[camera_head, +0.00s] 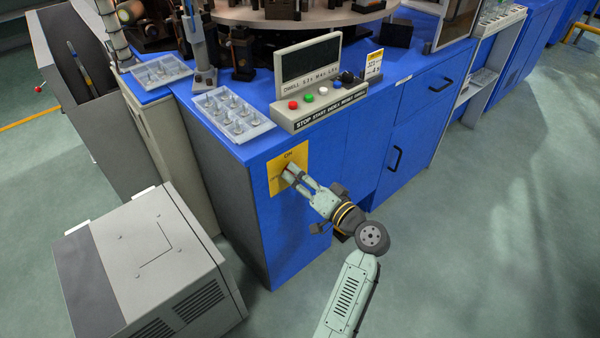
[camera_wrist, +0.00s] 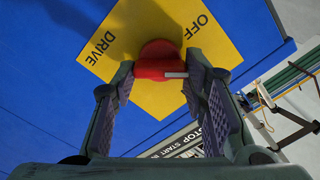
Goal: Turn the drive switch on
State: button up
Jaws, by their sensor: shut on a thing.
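The drive switch is a red knob (camera_wrist: 158,60) with a white pointer mark, on a yellow plate (camera_wrist: 228,55) on the blue cabinet's front. My gripper (camera_wrist: 158,75) has a fingertip on each side of the knob and is shut on it. In the wrist view the white mark points right; the word OFF is at upper right and DRIVE at upper left. In the head view the yellow plate (camera_head: 302,156) shows ON at its top, and my gripper (camera_head: 291,174) reaches it from the lower right, hiding most of the knob.
A control box (camera_head: 320,90) with several buttons stands on the cabinet (camera_head: 235,195) above the plate. Clear trays (camera_head: 232,113) lie left of it. A grey box unit (camera_head: 150,265) stands on the floor at lower left. The floor at right is clear.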

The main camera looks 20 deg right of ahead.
jog(key=shift+d+f+m+p, duration=0.1)
jog(key=shift+m+p, duration=2.65)
jog(key=shift+m, duration=1.65)
jog(key=shift+f, duration=0.1)
jog(key=o, duration=1.2)
jog(key=shift+c, duration=0.2)
jog(key=v, duration=1.2)
